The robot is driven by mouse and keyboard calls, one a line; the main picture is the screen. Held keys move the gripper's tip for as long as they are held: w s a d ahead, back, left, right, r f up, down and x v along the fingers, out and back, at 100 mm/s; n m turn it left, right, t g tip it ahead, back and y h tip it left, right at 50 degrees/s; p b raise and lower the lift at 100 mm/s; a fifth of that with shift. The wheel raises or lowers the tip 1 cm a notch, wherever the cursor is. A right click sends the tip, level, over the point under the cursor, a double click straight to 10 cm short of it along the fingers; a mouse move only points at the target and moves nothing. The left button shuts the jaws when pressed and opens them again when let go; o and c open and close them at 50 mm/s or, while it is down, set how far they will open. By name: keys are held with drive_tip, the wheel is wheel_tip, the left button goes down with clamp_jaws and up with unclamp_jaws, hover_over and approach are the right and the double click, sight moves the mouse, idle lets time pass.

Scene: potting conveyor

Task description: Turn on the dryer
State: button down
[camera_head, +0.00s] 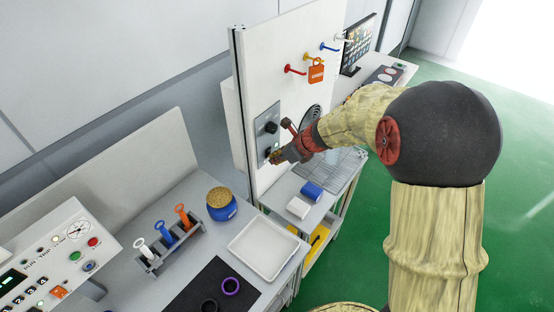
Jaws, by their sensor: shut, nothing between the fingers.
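A grey control plate (262,120) is fixed to the upright white board. It carries a black knob (270,128) in its upper half. My gripper (276,158) is shut and empty at the lower part of this plate, by a small dark control there that it partly hides. I cannot tell whether the fingertips touch it. A round dark vent grille (311,119) is set in the board right of the plate, partly behind my arm; it may belong to the dryer. No label naming the dryer is readable.
Coloured hooks and an orange tag (316,73) are above. Below, a bench holds a blue box (312,190), white box (298,207) and wire rack (338,172). Left, a table holds a white tray (264,249), blue pot (221,209), tool rack (172,245) and button console (45,262).

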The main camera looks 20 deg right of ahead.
drive_tip(key=shift+r, duration=0.2)
drive_tip(key=shift+r+p, duration=0.75)
drive_tip(key=shift+p, duration=0.1)
drive_tip(key=shift+d+f, duration=0.1)
